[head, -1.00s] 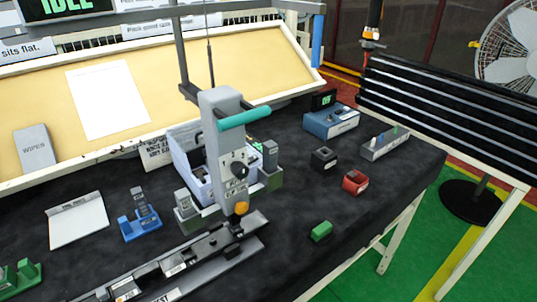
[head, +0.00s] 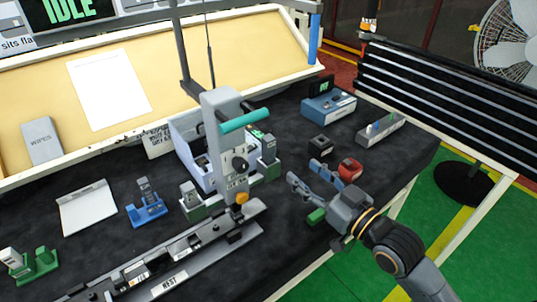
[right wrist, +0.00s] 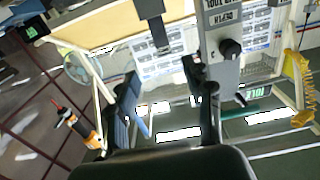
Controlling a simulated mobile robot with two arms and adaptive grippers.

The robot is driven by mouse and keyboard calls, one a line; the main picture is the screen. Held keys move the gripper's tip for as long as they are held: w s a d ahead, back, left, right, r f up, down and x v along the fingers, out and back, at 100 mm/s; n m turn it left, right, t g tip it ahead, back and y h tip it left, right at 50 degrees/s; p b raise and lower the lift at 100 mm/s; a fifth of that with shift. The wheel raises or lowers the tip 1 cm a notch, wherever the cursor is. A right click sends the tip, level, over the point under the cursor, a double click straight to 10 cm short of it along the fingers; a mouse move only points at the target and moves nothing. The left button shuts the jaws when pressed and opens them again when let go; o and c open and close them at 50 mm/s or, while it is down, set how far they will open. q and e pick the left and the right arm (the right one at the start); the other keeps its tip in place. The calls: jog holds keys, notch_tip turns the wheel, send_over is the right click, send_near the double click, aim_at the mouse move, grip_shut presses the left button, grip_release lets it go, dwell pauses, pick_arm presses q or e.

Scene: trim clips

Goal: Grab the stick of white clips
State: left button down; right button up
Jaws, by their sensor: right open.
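I cannot surely pick out the stick of white clips. A pale block (head: 10,258) stands in a green holder (head: 42,266) at the left edge of the head view. A grey piece (head: 144,188) stands in a blue holder (head: 148,215). Other upright grey pieces (head: 190,193) stand in grey-green holders beside the pale bin. My right gripper (head: 305,176) is open and empty, over the right part of the table near a green block (head: 316,216). Its open fingers also show in the right wrist view (right wrist: 168,95). My left gripper is not in view.
A grey press with a teal handle (head: 244,121) rises mid-table, with a long rail (head: 212,238) in front. A red block (head: 350,169), a black block (head: 321,144) and a blue box (head: 328,107) lie at the right. A white tray (head: 87,209) lies at the left.

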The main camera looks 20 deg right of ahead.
aim_at(272, 148)
jog(key=p+x, duration=0.2)
jog(key=x, duration=0.6)
jog(key=shift+w, duration=0.1)
jog(key=shift+w+a+p, duration=0.2)
jog(key=shift+w+p, duration=0.15)
jog(key=shift+p, duration=0.05)
jog(key=p+x, duration=0.2)
jog(key=x, duration=0.2)
jog(key=shift+w+a+f, duration=0.15)
jog(key=shift+w+a, duration=0.1)
jog(key=shift+a, duration=0.05)
jog(key=shift+s+d, duration=0.1)
jog(key=c, duration=0.3)
grip_shut()
